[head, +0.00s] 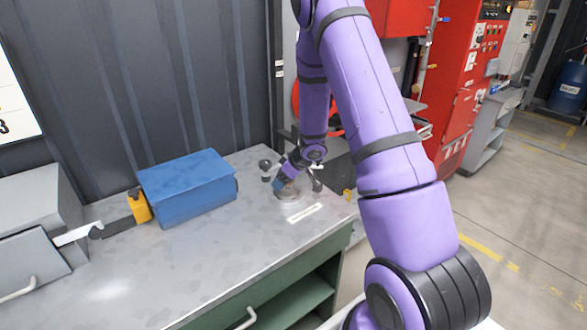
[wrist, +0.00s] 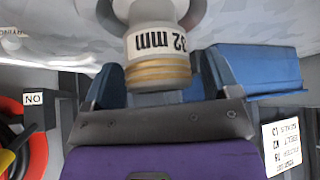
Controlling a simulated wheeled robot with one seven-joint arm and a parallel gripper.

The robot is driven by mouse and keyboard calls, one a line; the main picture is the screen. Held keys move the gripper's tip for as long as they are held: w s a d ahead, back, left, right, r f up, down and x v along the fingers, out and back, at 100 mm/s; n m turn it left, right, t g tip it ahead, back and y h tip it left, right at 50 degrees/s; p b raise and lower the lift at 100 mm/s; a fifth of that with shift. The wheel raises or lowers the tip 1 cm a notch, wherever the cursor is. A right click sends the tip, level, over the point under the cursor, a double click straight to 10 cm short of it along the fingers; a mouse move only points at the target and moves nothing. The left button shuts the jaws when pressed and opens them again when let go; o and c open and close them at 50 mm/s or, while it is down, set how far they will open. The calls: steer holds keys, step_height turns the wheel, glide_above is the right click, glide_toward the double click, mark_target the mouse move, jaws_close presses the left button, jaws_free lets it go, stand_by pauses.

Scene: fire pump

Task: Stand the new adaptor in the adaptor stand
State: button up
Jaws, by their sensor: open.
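The adaptor (wrist: 158,58), pale with a "32 mm" label and brassy rings at one end, is between my gripper's two blue fingers in the wrist view. My gripper (wrist: 155,92) is open around it, with a finger on each side. In the head view my gripper (head: 281,184) is low over the workbench, above a round grey base (head: 289,196) that looks like the adaptor stand. The adaptor's far end meets a wider grey round part (wrist: 160,10) in the wrist view. How it is seated there is cut off by the frame.
On the workbench (head: 250,237), a blue box (head: 187,187) and a yellow-black tool (head: 139,206) lie left of my gripper. A dark knobbed item (head: 265,166) stands close to its left. A pale label strip (head: 305,212) lies in front. The bench's front is clear.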

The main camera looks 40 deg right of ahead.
steer(key=s+r+m+t+h, duration=0.1)
steer(key=s+r+m+h, duration=0.3)
steer(key=r, duration=1.1)
steer(key=s+r+t+h, duration=0.15)
steer(key=s+r, duration=0.55)
steer(key=r, duration=0.9)
steer(key=s+a+r+g+y, duration=0.1)
steer(key=s+a+r, duration=0.1)
steer(key=s+a, duration=0.5)
steer(key=s+a+r+g+y, duration=0.1)
steer(key=s+a, duration=0.7)
steer(key=s, duration=0.8)
steer(key=shift+s+a+r+m+g+y, duration=0.15)
steer(key=shift+s+r+m+g+y, duration=0.25)
steer(key=shift+r+g, duration=0.35)
steer(key=shift+w, duration=0.1)
